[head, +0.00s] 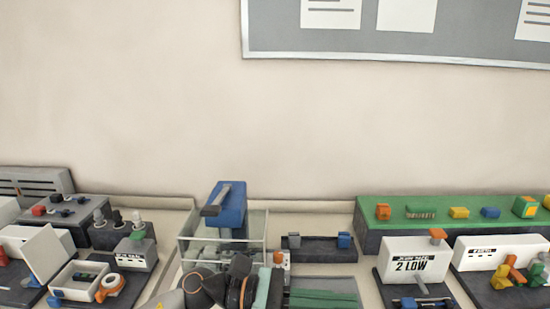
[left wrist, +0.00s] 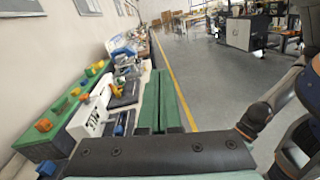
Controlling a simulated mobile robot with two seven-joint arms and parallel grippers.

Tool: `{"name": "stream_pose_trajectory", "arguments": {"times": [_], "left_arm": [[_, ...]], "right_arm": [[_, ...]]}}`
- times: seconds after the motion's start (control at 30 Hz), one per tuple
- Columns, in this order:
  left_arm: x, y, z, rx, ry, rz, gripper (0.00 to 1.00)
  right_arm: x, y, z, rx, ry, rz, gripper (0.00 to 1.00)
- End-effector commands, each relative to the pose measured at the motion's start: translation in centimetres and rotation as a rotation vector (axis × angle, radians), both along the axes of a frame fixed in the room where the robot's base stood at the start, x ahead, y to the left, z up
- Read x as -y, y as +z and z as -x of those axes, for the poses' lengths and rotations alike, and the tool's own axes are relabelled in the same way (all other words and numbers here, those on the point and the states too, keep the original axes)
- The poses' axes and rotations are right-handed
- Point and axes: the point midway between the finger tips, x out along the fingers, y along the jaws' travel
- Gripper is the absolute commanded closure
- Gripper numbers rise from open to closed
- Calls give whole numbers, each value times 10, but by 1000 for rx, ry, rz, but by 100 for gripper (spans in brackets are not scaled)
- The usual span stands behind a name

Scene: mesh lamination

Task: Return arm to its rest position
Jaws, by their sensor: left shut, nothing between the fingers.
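My left gripper (head: 350,297) comes in at the bottom centre of the head view, with its green fingers pointing right. In the left wrist view its two long green fingers (left wrist: 160,88) lie side by side, shut and empty. It is in front of the bench equipment, and no contact with anything shows. My right gripper is in neither view.
A glass-walled box with a blue device (head: 231,205) stands behind my left wrist. Boxes and small parts fill the left side. Grey floor (left wrist: 215,85) is open beside the bench.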

Motion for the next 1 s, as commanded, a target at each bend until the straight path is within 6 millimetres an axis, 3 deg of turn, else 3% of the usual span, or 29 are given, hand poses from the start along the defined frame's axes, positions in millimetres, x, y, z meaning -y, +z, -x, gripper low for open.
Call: {"name": "stream_pose_trajectory", "arguments": {"times": [0.17,0.27,0.37,0.47,0.57,0.67,0.8,0.83,0.9,1.0], "left_arm": [[-15,-1,-22,-618,151,293,100],[-37,-17,-41,-964,230,454,100],[-64,-48,-58,-1310,304,622,100],[-97,-93,-68,-1652,378,804,100],[-132,-150,-65,-1979,453,1003,100],[-168,-213,-46,-2287,529,1228,100],[-210,-295,4,-2638,628,1576,100],[-218,-309,17,2555,-613,-1565,100],[-232,-339,46,2364,-583,-1529,100],[-247,-367,81,2158,-546,-1496,100]], "right_arm": [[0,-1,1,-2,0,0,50],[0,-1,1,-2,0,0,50],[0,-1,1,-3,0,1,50],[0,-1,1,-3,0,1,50],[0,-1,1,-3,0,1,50],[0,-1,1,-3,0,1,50],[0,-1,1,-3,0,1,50],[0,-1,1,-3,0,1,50],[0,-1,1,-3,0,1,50],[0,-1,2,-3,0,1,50]]}}
